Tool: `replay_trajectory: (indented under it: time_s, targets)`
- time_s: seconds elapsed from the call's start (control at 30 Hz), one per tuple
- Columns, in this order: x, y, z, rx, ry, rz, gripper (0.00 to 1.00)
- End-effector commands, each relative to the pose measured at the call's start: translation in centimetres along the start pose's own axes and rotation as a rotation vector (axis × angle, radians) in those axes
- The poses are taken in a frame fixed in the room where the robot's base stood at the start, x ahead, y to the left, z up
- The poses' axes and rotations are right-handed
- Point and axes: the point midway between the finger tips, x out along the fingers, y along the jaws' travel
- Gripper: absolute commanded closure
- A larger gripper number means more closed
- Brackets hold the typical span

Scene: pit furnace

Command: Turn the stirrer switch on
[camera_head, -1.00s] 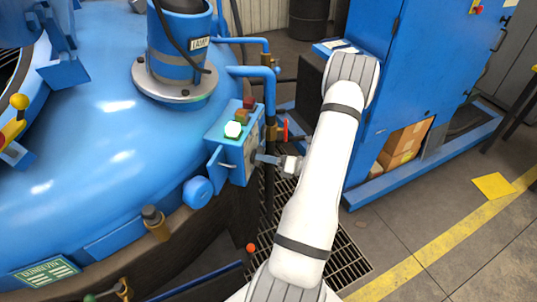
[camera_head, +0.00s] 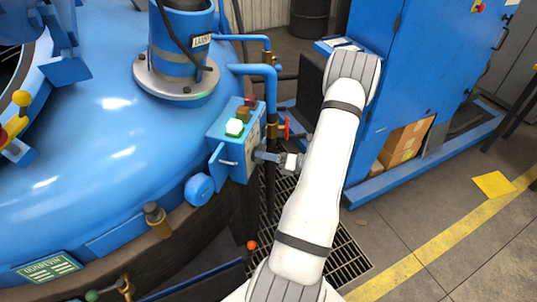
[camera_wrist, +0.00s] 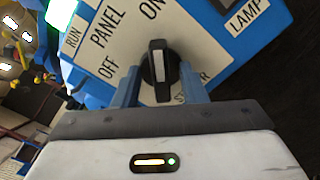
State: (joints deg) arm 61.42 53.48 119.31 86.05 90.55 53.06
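The stirrer switch (camera_wrist: 159,66) is a black rotary knob with a white line, on a pale panel face in the wrist view. The line runs upright in the picture, its upper end toward the ON label (camera_wrist: 152,8); the OFF label (camera_wrist: 107,67) lies left. In the head view my gripper (camera_head: 268,156) meets the right face of the blue control box (camera_head: 231,150). My arm and the viewing angle hide the knob there.
A green lamp (camera_head: 234,127) glows on the box top beside darker buttons. Pipes with a red valve handle (camera_head: 287,128) stand just behind my gripper. The blue furnace lid (camera_head: 90,150) is left; a blue cabinet (camera_head: 385,80) is right. A floor grate (camera_head: 345,255) lies below.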

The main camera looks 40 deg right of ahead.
Motion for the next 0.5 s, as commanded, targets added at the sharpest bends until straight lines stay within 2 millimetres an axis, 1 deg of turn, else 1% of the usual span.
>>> replay_trajectory:
  time_s: [0.07, 0.17, 0.4, 0.5]
  targets:
    - [-0.4, -0.1, 0.0, 0.000, -0.001, -0.002, 0.62]
    - [-1.6, -0.1, 0.0, -0.001, -0.002, -0.003, 0.62]
    - [-5.8, -0.1, -0.1, 0.000, -0.002, -0.003, 0.62]
    - [-7.0, 0.0, -0.1, -0.001, -0.002, -0.001, 0.62]
